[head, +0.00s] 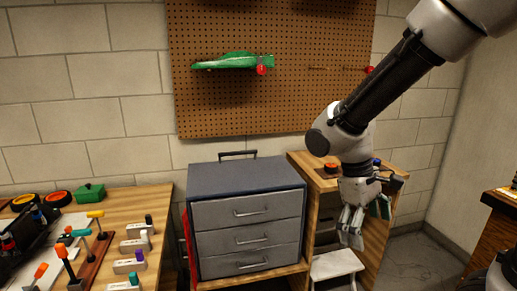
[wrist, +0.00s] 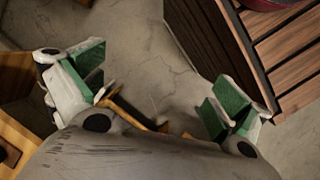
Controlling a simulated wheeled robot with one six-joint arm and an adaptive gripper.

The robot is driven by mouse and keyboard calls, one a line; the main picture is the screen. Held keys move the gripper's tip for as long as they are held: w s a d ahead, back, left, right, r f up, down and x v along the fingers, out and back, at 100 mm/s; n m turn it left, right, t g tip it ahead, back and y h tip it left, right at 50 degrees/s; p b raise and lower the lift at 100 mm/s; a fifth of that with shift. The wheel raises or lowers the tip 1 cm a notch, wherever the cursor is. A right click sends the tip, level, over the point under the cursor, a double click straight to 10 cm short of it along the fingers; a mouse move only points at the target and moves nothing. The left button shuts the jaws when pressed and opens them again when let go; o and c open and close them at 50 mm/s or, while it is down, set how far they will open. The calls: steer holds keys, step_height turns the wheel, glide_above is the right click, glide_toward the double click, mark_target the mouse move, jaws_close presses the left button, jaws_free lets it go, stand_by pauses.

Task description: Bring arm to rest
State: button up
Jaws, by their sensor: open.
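My arm (head: 385,90) reaches in from the upper right in the head view and bends down at its elbow. My gripper (head: 365,222) hangs low in front of the wooden shelf unit, right of the grey drawer cabinet. In the wrist view my gripper (wrist: 155,100) has its two green-padded fingers spread wide apart.
A grey three-drawer cabinet (head: 248,215) stands left of my gripper, all drawers shut. A wooden shelf unit (head: 384,240) is close behind. A workbench (head: 150,200) with tools is at left. A green car body (head: 233,61) hangs on the pegboard (head: 290,100). A slatted wooden piece (wrist: 285,40) is at right.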

steer(key=s+d+r+m+t+y, duration=0.3)
steer(key=s+d+r+m+t, duration=0.3)
steer(key=d+r, duration=0.6)
steer(key=shift+s+m, duration=0.65)
steer(key=shift+m, duration=0.15)
